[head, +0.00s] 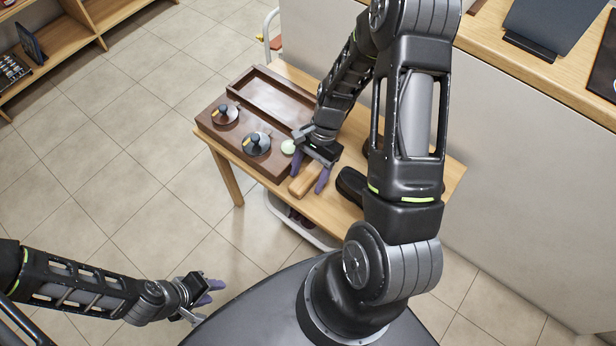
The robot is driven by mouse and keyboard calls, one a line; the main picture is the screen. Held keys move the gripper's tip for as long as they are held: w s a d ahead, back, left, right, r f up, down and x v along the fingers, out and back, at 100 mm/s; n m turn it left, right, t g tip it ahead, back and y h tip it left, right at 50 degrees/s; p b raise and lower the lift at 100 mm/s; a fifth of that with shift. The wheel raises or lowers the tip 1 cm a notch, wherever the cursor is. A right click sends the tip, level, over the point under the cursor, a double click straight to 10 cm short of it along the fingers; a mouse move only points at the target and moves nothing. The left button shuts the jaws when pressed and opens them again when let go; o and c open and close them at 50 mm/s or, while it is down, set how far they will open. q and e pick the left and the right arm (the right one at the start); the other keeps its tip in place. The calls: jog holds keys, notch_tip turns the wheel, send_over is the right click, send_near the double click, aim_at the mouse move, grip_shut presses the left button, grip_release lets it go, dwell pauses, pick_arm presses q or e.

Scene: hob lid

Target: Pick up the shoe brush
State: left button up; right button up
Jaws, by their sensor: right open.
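The shoe brush (303,180) looks like a light wooden block and lies on the wooden table near its front edge. My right gripper (308,179) is over it, pointing down, with its purple fingers open on either side of the brush. The gripper and wrist hide the far end of the brush. I cannot tell whether a finger touches it. My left gripper (210,299) is low at the left, over the floor and away from the table. I cannot tell how far its fingers are apart.
A dark brown tray (205,122) holds two round lidded tins (256,144) and a pale round item (288,147). Black shoes (352,184) stand right of the brush, partly behind my arm. A counter (560,75) runs along the upper right. Open floor lies left of the table (228,178).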

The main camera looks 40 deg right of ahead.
jog(key=shift+f, duration=0.25)
dwell(0.3)
jog(key=shift+c, duration=0.4)
grip_shut()
dwell(0.3)
